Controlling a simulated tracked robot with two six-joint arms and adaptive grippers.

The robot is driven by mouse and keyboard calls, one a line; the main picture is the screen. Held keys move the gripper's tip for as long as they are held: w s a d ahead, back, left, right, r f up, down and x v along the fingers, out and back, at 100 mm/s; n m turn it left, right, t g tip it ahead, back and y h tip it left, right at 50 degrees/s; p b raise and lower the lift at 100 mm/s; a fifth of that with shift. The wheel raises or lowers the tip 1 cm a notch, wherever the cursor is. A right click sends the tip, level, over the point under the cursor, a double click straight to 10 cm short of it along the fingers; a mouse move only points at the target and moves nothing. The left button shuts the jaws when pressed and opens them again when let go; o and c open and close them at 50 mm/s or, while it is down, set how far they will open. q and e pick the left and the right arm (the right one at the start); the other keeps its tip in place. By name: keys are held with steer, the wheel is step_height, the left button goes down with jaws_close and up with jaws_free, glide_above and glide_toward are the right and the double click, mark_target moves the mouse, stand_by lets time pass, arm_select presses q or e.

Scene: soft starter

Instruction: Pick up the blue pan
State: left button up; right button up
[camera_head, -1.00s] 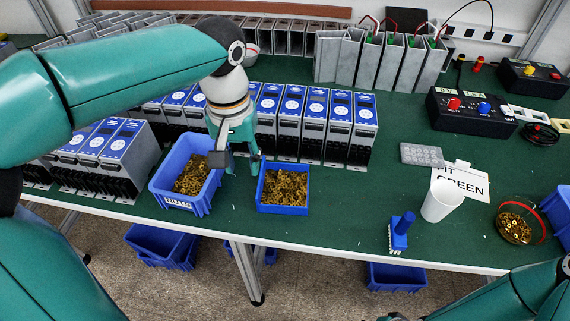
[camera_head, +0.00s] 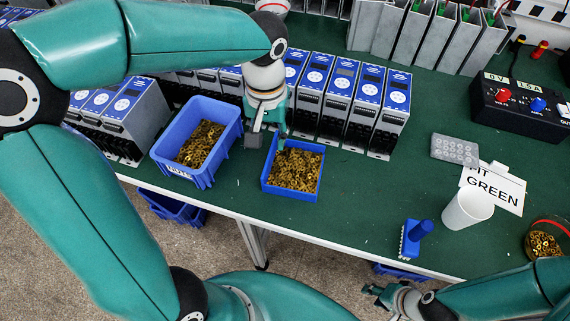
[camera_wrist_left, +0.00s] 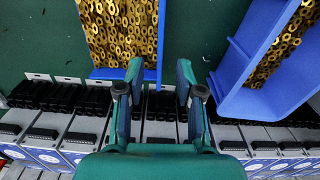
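The blue pan (camera_head: 289,193) is a shallow square tray full of small brass pieces, on the green table in the head view. In the left wrist view its near edge and side wall (camera_wrist_left: 161,40) show at upper left. My left gripper (camera_head: 268,140) is open at the pan's back left corner. In the left wrist view its fingertips (camera_wrist_left: 160,70) are apart, with the pan's side wall between them in the picture. I cannot tell whether they touch it. My right gripper (camera_head: 374,292) is at the bottom, below the table edge in the picture; its finger state is unclear.
A deeper blue bin (camera_head: 202,179) with brass pieces stands just left of the pan. A row of blue-topped units (camera_head: 339,105) stands close behind. To the right are a blue brush-like block (camera_head: 409,250), a white cup (camera_head: 466,208) and a sign (camera_head: 500,184). The table between is clear.

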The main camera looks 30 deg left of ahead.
mark_target(270, 153)
arm_select(q)
steer(key=shift+s+d+f, duration=0.1)
steer(key=shift+s+f, duration=0.05)
steer(key=shift+f, duration=1.55)
steer(key=shift+s+d+f, duration=0.1)
steer(key=shift+f, duration=1.55)
steer(key=shift+c, duration=0.3)
jaws_close()
